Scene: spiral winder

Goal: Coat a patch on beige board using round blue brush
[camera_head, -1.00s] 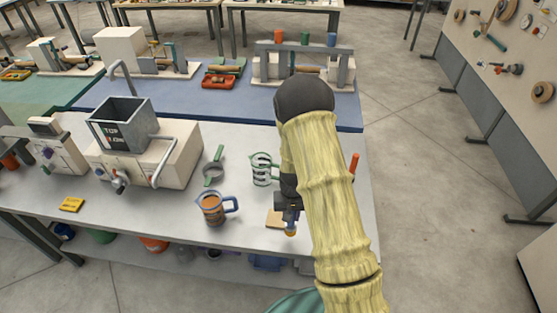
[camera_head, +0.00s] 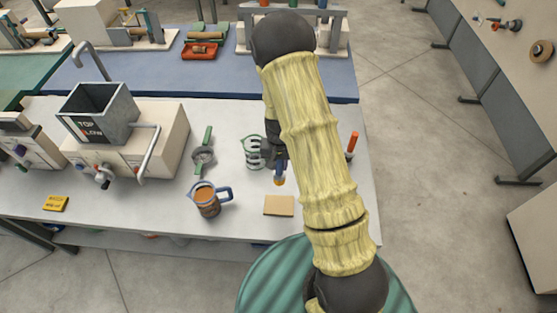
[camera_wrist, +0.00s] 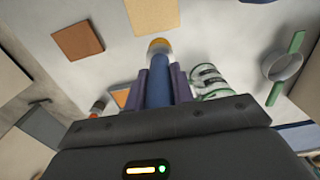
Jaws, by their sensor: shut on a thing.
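The beige board (camera_head: 279,205) lies flat near the front edge of the white table. In the wrist view, a pale beige square (camera_wrist: 152,14) beyond the brush tip appears to be the same board. My gripper (camera_head: 279,162) is shut on the round blue brush (camera_wrist: 158,90), tip downward. The brush's blue handle sits between the two dark fingers, and its tan tip (camera_wrist: 159,46) projects past them. In the head view the brush (camera_head: 279,179) is behind the board, apart from it in the picture. Its height above the table is hard to tell. My arm hides the table to the right.
An orange-brown mug with a blue handle (camera_head: 207,200) stands left of the board. A brown square (camera_wrist: 78,43) shows in the wrist view. An orange-handled tool (camera_head: 352,143) is at right.

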